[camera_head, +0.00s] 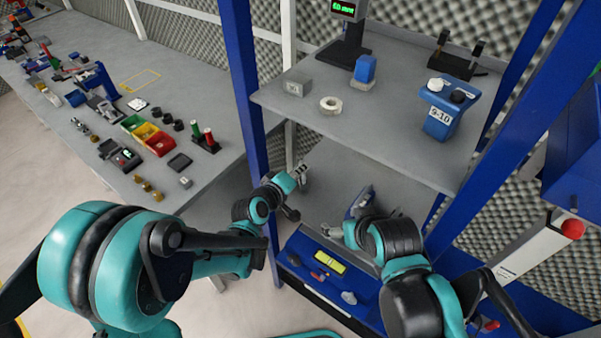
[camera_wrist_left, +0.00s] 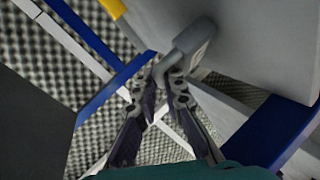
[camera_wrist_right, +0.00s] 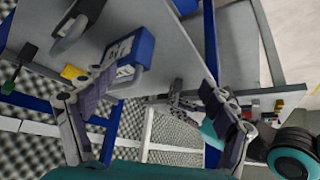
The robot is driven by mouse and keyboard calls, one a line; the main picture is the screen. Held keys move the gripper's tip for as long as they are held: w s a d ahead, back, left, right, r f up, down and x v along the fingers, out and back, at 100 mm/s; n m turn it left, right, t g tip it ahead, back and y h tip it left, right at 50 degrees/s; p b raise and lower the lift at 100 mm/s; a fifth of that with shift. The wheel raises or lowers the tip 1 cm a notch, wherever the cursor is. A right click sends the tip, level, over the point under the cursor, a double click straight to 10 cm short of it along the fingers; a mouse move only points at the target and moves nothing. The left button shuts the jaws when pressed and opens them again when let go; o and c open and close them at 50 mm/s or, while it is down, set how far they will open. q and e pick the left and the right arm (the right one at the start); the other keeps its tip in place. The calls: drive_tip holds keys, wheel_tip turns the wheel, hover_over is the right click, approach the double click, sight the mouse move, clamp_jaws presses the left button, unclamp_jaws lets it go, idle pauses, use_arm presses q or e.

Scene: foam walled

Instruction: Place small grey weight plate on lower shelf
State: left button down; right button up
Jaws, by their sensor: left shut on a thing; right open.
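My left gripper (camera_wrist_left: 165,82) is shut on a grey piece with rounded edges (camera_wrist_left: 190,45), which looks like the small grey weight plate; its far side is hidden. In the head view my left gripper (camera_head: 297,180) is at the left side of the rack, below the upper shelf (camera_head: 390,135) and by the left edge of the lower shelf (camera_head: 330,180). My right gripper (camera_head: 340,232) is open in front of the lower shelf. In the right wrist view its fingers (camera_wrist_right: 145,95) are apart, with a blue piece with a pale label (camera_wrist_right: 130,55) beyond them.
The upper shelf holds a grey block (camera_head: 297,85), a pale ring (camera_head: 330,105), a blue block (camera_head: 365,68) and a blue labelled holder (camera_head: 448,108). A blue piece (camera_head: 360,200) stands on the lower shelf. A blue tray (camera_head: 305,255) lies below. A blue post (camera_head: 240,80) borders the rack.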

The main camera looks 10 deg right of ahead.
use_arm(q)
drive_tip(key=shift+f, duration=0.1)
drive_tip(key=c, duration=1.6)
unclamp_jaws()
drive_tip(key=shift+r, duration=0.2)
drive_tip(key=s+a+r+m+g+y+p, duration=0.1)
drive_tip(key=s+a+r+y, duration=0.1)
drive_tip(key=s+a, duration=0.5)
drive_tip(key=s+a+r+m+g+y+p, duration=0.1)
drive_tip(key=s+a+r+m+y, duration=0.1)
drive_tip(key=s+a, duration=0.5)
drive_tip(key=s+a+r+m+g+y+p, duration=0.1)
drive_tip(key=s+a+r+m+y, duration=0.1)
drive_tip(key=s+a, duration=0.5)
drive_tip(key=shift+s+a+r+g+y, duration=0.1)
drive_tip(key=shift+a+r+y, duration=0.2)
drive_tip(key=shift+a, duration=0.8)
drive_tip(key=shift+s+a+r+g+y, duration=0.1)
drive_tip(key=shift+a+r+y, duration=0.25)
drive_tip(key=shift+a, duration=0.75)
drive_tip(key=shift+s+a+r+g+y, duration=0.15)
drive_tip(key=shift+a+y, duration=0.3)
drive_tip(key=shift+a, duration=0.65)
